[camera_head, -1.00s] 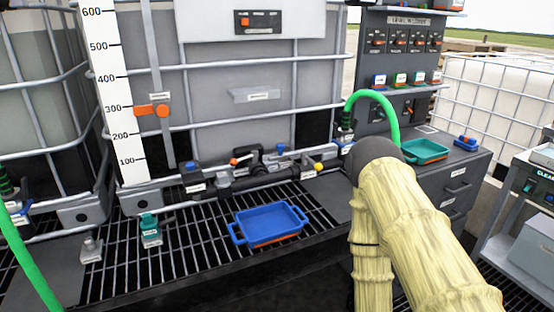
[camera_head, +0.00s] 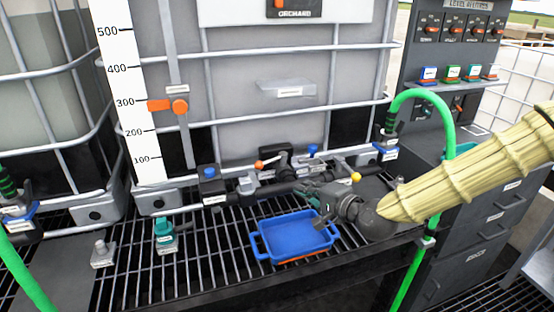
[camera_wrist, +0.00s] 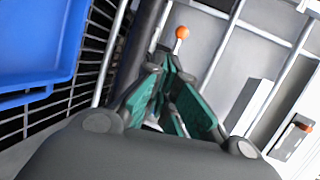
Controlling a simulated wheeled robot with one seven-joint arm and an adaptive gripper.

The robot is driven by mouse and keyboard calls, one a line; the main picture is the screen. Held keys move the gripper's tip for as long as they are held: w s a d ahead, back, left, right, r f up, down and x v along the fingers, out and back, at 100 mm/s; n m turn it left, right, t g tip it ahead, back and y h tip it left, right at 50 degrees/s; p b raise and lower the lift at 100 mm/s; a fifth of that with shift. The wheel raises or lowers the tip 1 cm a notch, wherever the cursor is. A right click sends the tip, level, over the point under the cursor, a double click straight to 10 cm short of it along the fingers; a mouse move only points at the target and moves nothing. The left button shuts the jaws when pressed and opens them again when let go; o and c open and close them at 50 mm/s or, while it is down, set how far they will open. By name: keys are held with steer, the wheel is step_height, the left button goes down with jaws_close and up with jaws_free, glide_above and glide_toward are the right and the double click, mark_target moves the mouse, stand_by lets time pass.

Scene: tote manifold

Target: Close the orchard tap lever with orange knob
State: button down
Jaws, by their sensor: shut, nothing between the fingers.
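The orange knob (camera_head: 260,164) tops a lever on the dark pipe manifold (camera_head: 268,190) at the foot of the tank labelled ORCHARD. In the head view the lever slants left from the valve body. My gripper (camera_head: 303,188) is shut and empty, to the right of the knob and near the pipe, above the blue tray's back edge. In the wrist view the orange knob (camera_wrist: 182,32) shows beyond the green fingertips (camera_wrist: 168,62), apart from them as far as I can tell. The lever's base is partly hidden behind the fingers.
A blue tray (camera_head: 262,246) lies on the grating, just below my gripper. A yellow-knobbed lever (camera_head: 356,177) and blue-handled fittings (camera_head: 312,150) crowd the pipe. A teal fitting (camera_head: 165,236) stands at left. A green hose (camera_head: 445,120) hangs at right.

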step_height(320, 180, up, 3)
steer(key=w, duration=0.1)
steer(key=p, duration=0.2)
glide_toward(272, 161)
steer(key=x, duration=0.7)
steer(key=shift+a+f+t, duration=0.15)
steer(key=shift+t, duration=0.15)
steer(key=shift+m, duration=0.3)
